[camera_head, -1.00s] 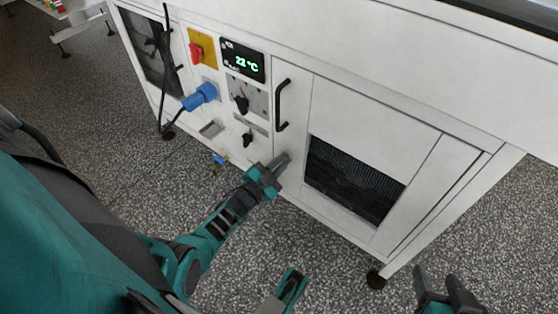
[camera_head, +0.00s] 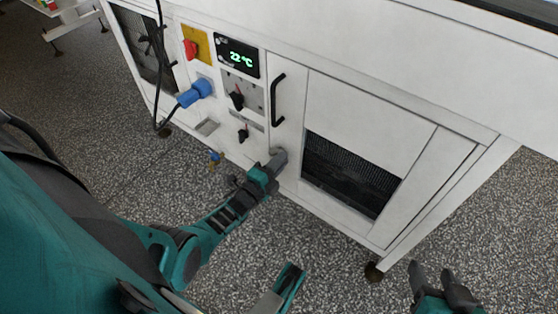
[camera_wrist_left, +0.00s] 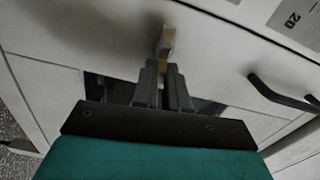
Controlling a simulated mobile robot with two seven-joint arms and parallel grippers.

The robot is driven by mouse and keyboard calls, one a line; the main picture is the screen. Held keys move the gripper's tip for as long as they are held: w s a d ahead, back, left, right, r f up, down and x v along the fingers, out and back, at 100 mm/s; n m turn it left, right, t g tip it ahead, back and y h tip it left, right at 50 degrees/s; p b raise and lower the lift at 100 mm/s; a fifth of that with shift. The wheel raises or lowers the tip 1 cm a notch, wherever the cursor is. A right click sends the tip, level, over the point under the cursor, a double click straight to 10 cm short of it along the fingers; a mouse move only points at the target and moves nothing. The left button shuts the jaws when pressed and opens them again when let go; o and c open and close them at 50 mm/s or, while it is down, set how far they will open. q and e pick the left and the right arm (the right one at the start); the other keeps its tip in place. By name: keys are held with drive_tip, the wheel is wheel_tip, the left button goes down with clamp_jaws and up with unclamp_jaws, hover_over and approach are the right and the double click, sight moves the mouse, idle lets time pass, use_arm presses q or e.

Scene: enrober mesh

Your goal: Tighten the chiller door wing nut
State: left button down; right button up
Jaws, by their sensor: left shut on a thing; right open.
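The white chiller door (camera_head: 375,110) is on the front of the machine, with a black handle (camera_head: 277,100) and a dark grille. My left gripper (camera_head: 279,157) is at the lower front, below the handle. In the left wrist view its fingers (camera_wrist_left: 164,70) are shut on a small brass-coloured wing nut (camera_wrist_left: 167,38), which shows just beyond and between the tips. The head view hides the wing nut behind the fingers. My right gripper (camera_head: 434,275) is open and empty, over the floor at the lower right.
Left of the door are a green 22 °C display (camera_head: 237,57), black knobs (camera_head: 237,98), a red switch (camera_head: 190,48) and a blue plug (camera_head: 196,91) with a black cable. A small blue-handled valve (camera_head: 215,157) sits low, left of my gripper. The speckled floor in front is open.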

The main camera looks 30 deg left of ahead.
use_arm(q)
drive_tip(key=shift+f+m, duration=0.1)
drive_tip(key=shift+m, duration=0.5)
drive_tip(key=c, duration=1.2)
unclamp_jaws()
drive_tip(key=shift+o, duration=0.2)
drive_tip(key=shift+s, duration=0.1)
drive_tip(key=shift+s, duration=0.1)
